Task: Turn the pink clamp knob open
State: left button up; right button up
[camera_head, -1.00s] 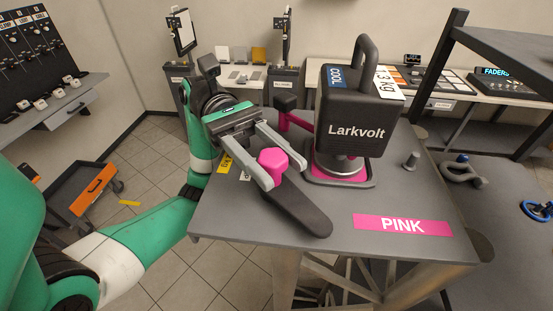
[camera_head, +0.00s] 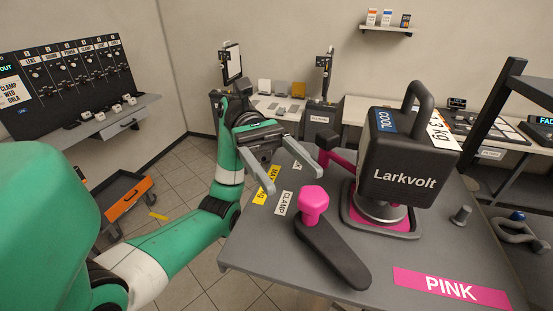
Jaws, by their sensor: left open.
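The pink clamp knob (camera_head: 313,202) stands upright on one end of a dark grey lever arm (camera_head: 335,249) on the grey table. A "CLAMP" label (camera_head: 284,203) lies beside it. My left gripper (camera_head: 299,182) is open, above and to the left of the knob. Its two grey fingers point toward the knob, and I see nothing held between them. My right gripper is not in view. A black "Larkvolt" device (camera_head: 405,165) stands on a pink-and-grey mount (camera_head: 352,228) behind the knob.
A pink "PINK" label (camera_head: 450,288) lies at the table's front right. A pink lever with a black end (camera_head: 330,150) stands left of the device. A grey peg (camera_head: 460,215) stands right of it. An orange-fronted cart (camera_head: 126,201) is on the floor at left.

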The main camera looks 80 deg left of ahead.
pick_arm(q)
jog(key=v, duration=0.5)
jog(key=shift+a, duration=0.1)
dwell(0.3)
